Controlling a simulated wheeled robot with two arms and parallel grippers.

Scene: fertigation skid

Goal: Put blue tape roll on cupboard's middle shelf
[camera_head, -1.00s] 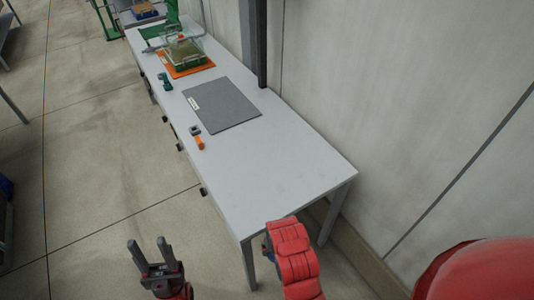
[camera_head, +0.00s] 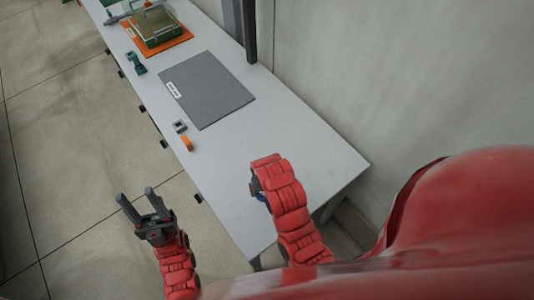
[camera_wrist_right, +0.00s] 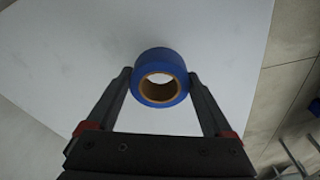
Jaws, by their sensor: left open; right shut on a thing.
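The blue tape roll (camera_wrist_right: 160,59) is held between the two fingers of my right gripper (camera_wrist_right: 160,82) in the right wrist view, with its brown core facing the camera. The white table top lies beyond it. In the head view my right arm hides most of the right gripper, and only a sliver of blue shows beside the wrist, over the table's near end. My left gripper (camera_head: 136,206) is open and empty, over the floor left of the table. No cupboard can be made out in these views.
The long white table (camera_head: 300,150) carries a grey mat (camera_head: 207,89), an orange mat with a green-bottomed container (camera_head: 157,27), a green tool (camera_head: 136,63) and a small orange item (camera_head: 187,144). A wall stands along its right side. The table's near end is clear.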

